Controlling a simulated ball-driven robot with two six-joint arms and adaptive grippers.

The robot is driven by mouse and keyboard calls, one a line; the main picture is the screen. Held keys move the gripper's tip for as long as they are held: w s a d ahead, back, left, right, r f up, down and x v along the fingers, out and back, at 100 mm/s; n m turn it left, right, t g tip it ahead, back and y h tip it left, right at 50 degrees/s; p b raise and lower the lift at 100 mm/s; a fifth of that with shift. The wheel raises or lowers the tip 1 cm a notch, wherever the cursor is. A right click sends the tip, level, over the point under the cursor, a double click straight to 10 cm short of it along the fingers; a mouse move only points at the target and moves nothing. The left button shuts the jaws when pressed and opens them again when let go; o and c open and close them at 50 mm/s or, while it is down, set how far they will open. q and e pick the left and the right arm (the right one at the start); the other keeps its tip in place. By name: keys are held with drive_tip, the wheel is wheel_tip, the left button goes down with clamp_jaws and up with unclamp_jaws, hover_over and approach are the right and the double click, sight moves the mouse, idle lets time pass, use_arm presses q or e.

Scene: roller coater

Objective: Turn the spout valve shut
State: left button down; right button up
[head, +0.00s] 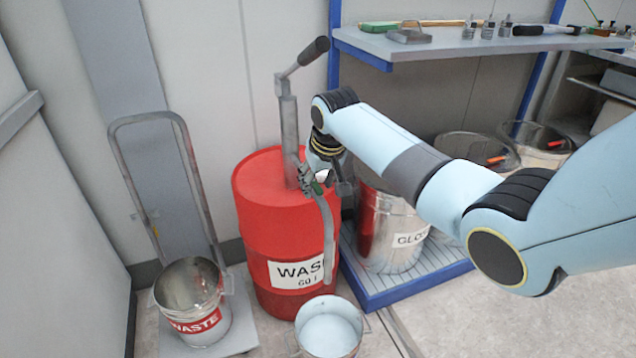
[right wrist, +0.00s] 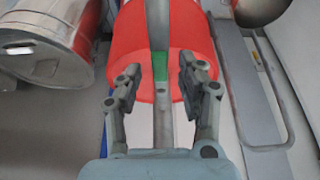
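The pump spout (head: 328,235) is a grey pipe that bends down from the pump post (head: 290,140) on the red waste drum (head: 262,190). A small green valve handle (head: 317,187) sits at the top of the spout, partly hidden by my right gripper (head: 322,186). In the right wrist view, the green handle (right wrist: 159,66) lies between the two fingers of my right gripper (right wrist: 165,82). The fingers are apart, with gaps on both sides of the handle and pipe. My left gripper is not in view.
A steel bucket (head: 325,330) stands below the spout. A waste bucket (head: 192,300) is on a trolley (head: 190,160) at left. A gloss drum (head: 390,235) stands on a blue pallet (head: 420,285) behind my right arm. A shelf (head: 450,42) is above.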

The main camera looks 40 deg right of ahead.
clamp_jaws()
idle(0.5)
